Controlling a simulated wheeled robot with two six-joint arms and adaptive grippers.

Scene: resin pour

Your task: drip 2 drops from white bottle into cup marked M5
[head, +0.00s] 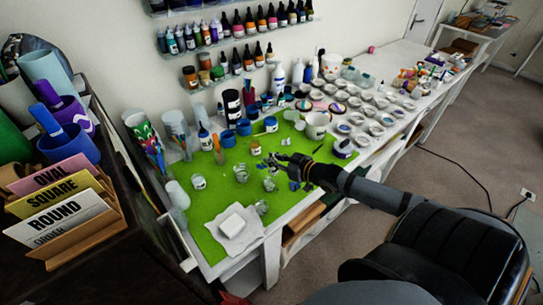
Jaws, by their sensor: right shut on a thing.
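My right gripper (274,162) reaches in from the right over the green mat (214,205). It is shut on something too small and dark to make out. Several small clear cups stand near it: one (241,173) to its left, one (269,184) just below it, one (262,207) nearer the front edge and one (199,182) farther left. Their markings cannot be read, so I cannot tell which is M5. White bottles (298,73) stand at the back by the wall; another white bottle with a dark label (205,138) stands at the mat's back left. My left gripper is not in view.
A white block (232,224) lies on a paper towel at the front left. Jars and brush holders crowd the back. A card rack (82,228) stands left.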

